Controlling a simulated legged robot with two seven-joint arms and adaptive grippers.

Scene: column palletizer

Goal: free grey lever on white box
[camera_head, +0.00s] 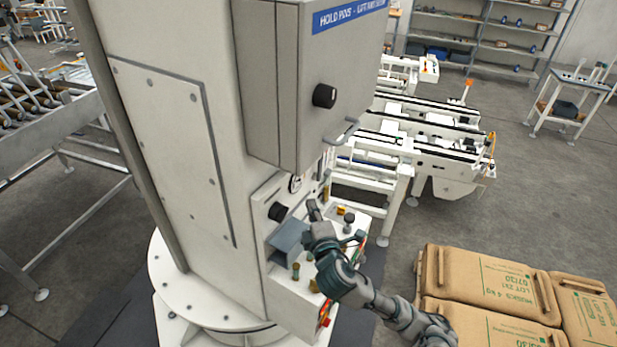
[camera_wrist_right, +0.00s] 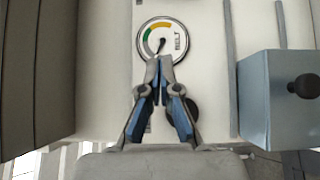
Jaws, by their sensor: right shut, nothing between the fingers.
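The white box (camera_head: 300,290) sits low on the column, with a gauge, a black knob (camera_head: 277,212) and a blue-grey block (camera_head: 289,238) on it. My right gripper (camera_head: 313,208) is in front of it, beside the block. In the right wrist view my gripper (camera_wrist_right: 159,68) is shut and empty, its tips just below the BELT gauge (camera_wrist_right: 162,40). A dark round knob (camera_wrist_right: 190,112) is partly hidden behind the fingers. The blue-grey block (camera_wrist_right: 275,105) with a black knob stands to the right. I cannot single out the grey lever with certainty. My left gripper is out of view.
A grey cabinet (camera_head: 305,80) with a black knob overhangs the white box. Brass pegs and small knobs stand near my right gripper. Brown sacks (camera_head: 490,285) lie at the lower right.

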